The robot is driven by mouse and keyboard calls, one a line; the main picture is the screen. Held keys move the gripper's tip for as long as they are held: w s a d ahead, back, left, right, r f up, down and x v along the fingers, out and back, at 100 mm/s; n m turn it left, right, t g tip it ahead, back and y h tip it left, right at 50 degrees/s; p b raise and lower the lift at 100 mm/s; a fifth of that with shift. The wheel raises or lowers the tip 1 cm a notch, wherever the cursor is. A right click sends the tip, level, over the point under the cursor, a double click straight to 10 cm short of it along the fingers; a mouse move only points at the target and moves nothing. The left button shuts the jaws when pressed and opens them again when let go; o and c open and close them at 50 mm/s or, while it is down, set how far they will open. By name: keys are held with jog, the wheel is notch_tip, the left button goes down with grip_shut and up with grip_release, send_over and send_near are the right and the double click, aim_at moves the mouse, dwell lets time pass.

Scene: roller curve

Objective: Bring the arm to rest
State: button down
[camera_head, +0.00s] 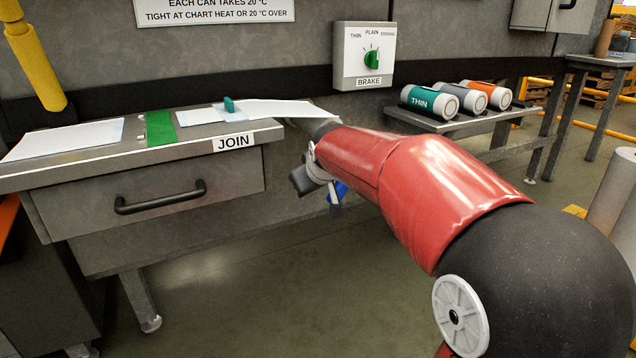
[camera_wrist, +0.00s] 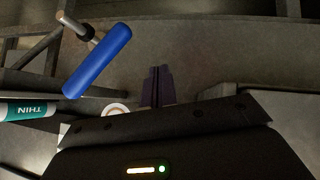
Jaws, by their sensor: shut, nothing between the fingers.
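My red and black arm reaches from the lower right of the head view toward the JOIN bench (camera_head: 190,145). Its far end is beside the bench's right end, and my fingers cannot be made out there. In the wrist view my gripper (camera_wrist: 157,82) shows as two dark fingers close together, shut with nothing between them. A blue handle (camera_wrist: 98,62) on a metal rod shows up and left of the fingers, apart from them. A bit of blue also shows behind my arm in the head view (camera_head: 338,191).
The BRAKE box (camera_head: 363,56) with a green knob is on the wall. Several cans, one marked THIN (camera_head: 428,102), lie on a shelf at right. White sheets (camera_head: 66,139) and a green strip (camera_head: 160,129) lie on the bench. The drawer (camera_head: 160,195) is shut. Floor below is clear.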

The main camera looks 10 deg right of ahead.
jog(key=shift+s+a+r, duration=0.15)
jog(key=shift+s+r, duration=0.05)
jog(key=shift+s, duration=0.2)
jog(key=shift+s+a+r, duration=0.15)
jog(key=shift+s+r, duration=0.05)
jog(key=shift+s, duration=0.2)
